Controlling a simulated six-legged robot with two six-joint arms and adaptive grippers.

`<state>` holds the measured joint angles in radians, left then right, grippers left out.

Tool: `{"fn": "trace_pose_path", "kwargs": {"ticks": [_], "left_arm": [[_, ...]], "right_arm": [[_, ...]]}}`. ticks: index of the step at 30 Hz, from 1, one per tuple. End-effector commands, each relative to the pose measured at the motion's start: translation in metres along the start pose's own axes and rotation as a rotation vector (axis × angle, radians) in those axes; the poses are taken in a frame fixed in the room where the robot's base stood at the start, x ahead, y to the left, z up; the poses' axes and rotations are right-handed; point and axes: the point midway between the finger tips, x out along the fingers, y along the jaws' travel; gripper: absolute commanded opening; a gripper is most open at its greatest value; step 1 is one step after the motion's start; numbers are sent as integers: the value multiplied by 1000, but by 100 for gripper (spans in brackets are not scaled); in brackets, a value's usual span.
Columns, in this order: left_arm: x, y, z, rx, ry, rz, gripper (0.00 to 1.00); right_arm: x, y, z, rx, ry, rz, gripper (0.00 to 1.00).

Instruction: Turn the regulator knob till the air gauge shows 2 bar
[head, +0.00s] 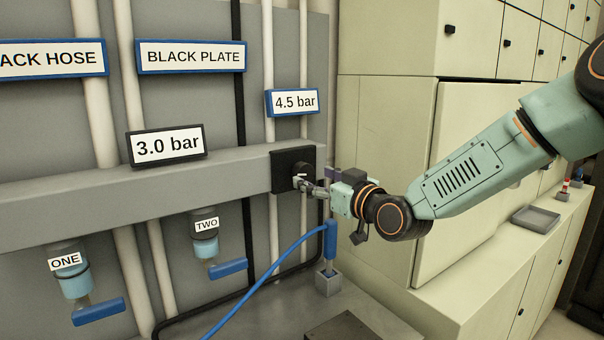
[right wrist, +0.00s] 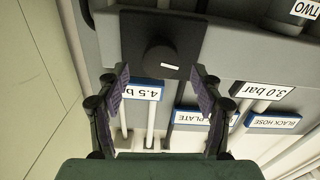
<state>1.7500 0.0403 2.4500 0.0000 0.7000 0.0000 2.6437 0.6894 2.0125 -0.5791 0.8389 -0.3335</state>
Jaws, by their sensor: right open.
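The regulator knob (right wrist: 158,58) is a round dark knob with a white mark, on a square black plate (head: 293,158) at the right end of the grey beam. A black-framed display (head: 166,145) on the beam reads 3.0 bar. My right gripper (head: 308,186) is at the knob in the head view and partly hides it. In the right wrist view the right gripper (right wrist: 162,75) is open, with its fingers spread to either side of the knob and none seen touching it. My left gripper is not in view.
A blue-framed sign (head: 292,102) above reads 4.5 bar. Units labelled ONE (head: 75,280) and TWO (head: 205,245) with blue handles hang below the beam. A blue hose (head: 262,276) runs to a blue-handled piece (head: 330,242) below my gripper. Pale cabinets (head: 385,130) stand right.

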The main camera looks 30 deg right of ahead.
Motion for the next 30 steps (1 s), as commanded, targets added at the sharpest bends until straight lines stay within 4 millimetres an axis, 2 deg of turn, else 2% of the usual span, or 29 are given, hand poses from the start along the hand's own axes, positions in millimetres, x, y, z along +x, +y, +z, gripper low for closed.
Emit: {"fn": "trace_pose_path", "kwargs": {"ticks": [6, 12, 23, 30], "left_arm": [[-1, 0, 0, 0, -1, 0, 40], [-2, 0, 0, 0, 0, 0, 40], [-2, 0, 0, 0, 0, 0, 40], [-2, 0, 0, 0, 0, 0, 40]], "right_arm": [[29, -2, 0, -6, -1, -3, 66], [49, -1, 0, -4, -1, -1, 66], [56, -1, 0, -1, 0, -1, 66], [56, -1, 0, -1, 0, -1, 48]]}}
